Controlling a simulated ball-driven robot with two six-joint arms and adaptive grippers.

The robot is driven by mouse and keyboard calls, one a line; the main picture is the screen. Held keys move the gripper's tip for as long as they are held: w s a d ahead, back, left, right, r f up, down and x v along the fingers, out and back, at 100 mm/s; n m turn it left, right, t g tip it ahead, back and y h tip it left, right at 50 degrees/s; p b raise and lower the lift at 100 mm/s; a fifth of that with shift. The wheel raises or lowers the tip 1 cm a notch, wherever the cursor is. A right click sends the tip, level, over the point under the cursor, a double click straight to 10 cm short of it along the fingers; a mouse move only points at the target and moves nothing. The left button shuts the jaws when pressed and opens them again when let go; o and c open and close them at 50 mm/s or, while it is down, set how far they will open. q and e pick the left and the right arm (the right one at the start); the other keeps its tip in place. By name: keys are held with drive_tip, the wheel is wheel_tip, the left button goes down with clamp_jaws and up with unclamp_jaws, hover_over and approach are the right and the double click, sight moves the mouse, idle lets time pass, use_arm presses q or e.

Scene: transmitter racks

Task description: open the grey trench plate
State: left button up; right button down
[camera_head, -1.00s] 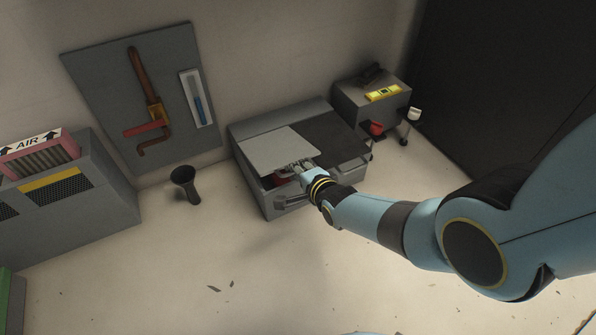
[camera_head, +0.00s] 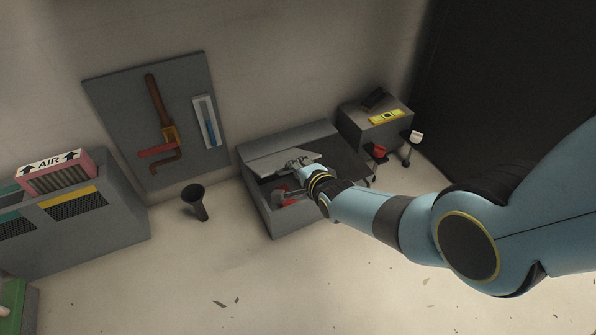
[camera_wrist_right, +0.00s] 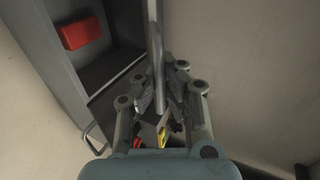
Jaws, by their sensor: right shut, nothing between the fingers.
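The grey trench plate (camera_head: 268,161) is tilted up over the left part of the low grey trench box (camera_head: 287,226), with its front side raised. My right gripper (camera_head: 298,163) is shut at the plate's raised front edge, nothing gripped between its fingers. In the right wrist view the plate shows nearly edge-on as a narrow grey strip (camera_wrist_right: 155,35) running to the fingers (camera_wrist_right: 168,88); exact contact is hard to tell. A red object inside the box (camera_head: 283,193) shows under the plate, and in the wrist view (camera_wrist_right: 80,32). My left gripper is out of view.
A dark funnel (camera_head: 196,200) stands on the floor left of the box. A small grey cabinet with a yellow level (camera_head: 387,116) stands behind right. A grey cabinet with an AIR filter (camera_head: 57,172) is at left. A board with pipes (camera_head: 160,110) leans on the wall.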

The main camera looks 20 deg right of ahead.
drive_tip(key=shift+r, duration=0.1)
idle(0.3)
drive_tip(key=c, duration=1.4)
unclamp_jaws()
drive_tip(key=v, duration=0.7)
drive_tip(key=shift+s, duration=0.2)
